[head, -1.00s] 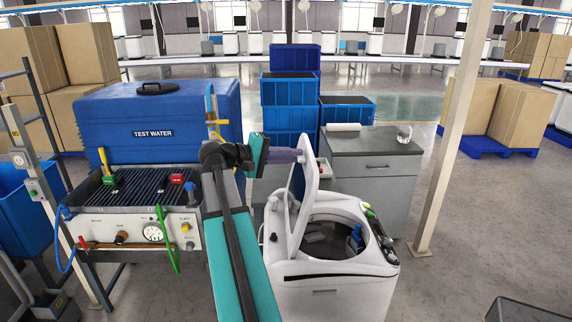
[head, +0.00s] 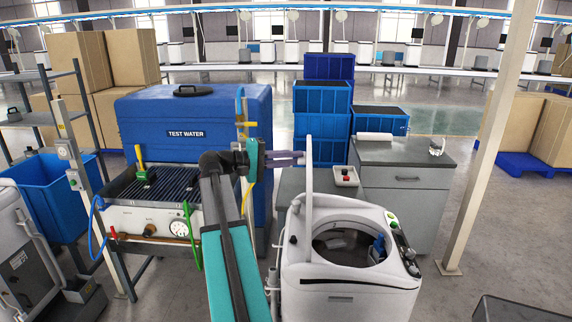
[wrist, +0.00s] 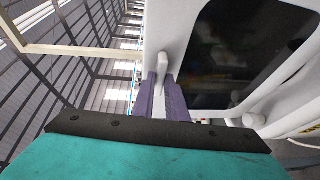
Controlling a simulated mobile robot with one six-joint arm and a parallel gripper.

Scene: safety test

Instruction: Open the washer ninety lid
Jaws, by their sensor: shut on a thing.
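The white washer (head: 350,285) stands right of my arm, with its round drum opening uncovered. Its lid (head: 309,195) stands raised, nearly upright and almost edge-on, along the left side of the opening. My gripper (head: 300,158) is at the lid's upper end. In the wrist view my gripper's purple fingers (wrist: 164,100) are closed around a white tab (wrist: 162,68) on the lid. The lid's dark window (wrist: 235,50) fills the right part of that view. A blue thing (head: 378,246) shows inside the drum opening.
A blue TEST WATER tank (head: 195,125) and a bench with a gauge (head: 150,215) stand on the left. A grey cabinet (head: 405,190) and blue crates (head: 322,110) stand behind the washer. A post (head: 487,150) rises at right. A dark box (head: 515,308) is at the lower right.

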